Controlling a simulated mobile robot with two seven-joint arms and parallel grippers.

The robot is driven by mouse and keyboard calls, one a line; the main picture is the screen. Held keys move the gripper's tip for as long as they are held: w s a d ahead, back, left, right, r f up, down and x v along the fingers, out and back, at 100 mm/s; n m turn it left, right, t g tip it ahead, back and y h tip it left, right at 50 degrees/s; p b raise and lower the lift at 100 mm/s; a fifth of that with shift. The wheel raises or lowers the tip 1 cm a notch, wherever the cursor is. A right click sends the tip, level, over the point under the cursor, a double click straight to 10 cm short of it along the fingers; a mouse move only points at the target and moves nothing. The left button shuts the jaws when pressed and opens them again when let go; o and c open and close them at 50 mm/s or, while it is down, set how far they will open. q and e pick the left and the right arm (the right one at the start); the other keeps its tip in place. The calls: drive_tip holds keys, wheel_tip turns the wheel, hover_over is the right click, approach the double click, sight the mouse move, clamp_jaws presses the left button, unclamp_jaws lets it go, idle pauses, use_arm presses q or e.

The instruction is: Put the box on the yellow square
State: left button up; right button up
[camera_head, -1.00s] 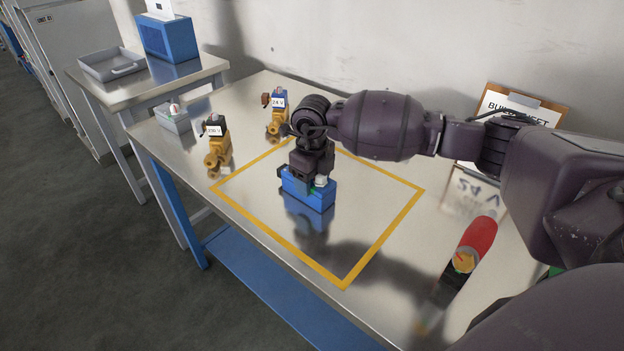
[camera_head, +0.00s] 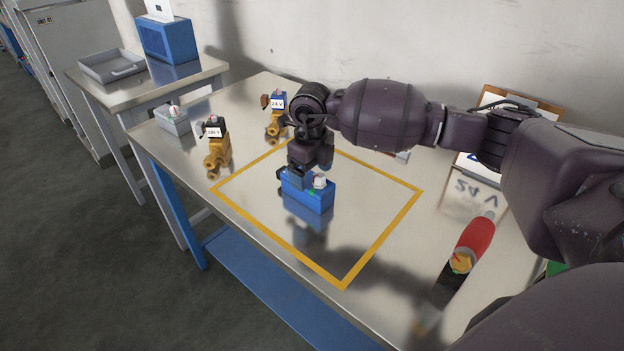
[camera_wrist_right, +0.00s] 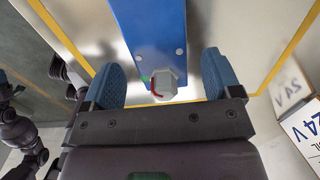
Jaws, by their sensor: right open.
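The blue box (camera_head: 308,193) stands inside the yellow square (camera_head: 384,242), a yellow outline on the metal table. It has a whitish knob on top and a small green spot. My right gripper (camera_head: 297,180) is just above and behind the box in the head view. In the right wrist view, the blue box (camera_wrist_right: 150,35) lies between and beyond the two blue fingertips of my right gripper (camera_wrist_right: 163,78). The fingers are spread wide with gaps on both sides, and the whitish knob (camera_wrist_right: 164,84) shows between them.
Two yellow-and-dark valves, labelled 230 V (camera_head: 216,147) and 24 V (camera_head: 277,117), stand left of and behind the square. A red-handled tool (camera_head: 474,243) lies to the right. A clipboard (camera_head: 490,100) leans at the wall. A side table holds a grey tray (camera_head: 112,65).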

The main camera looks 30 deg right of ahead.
wheel_tip(320, 180, up, 9)
drive_tip(key=shift+p, duration=0.4)
idle(0.4)
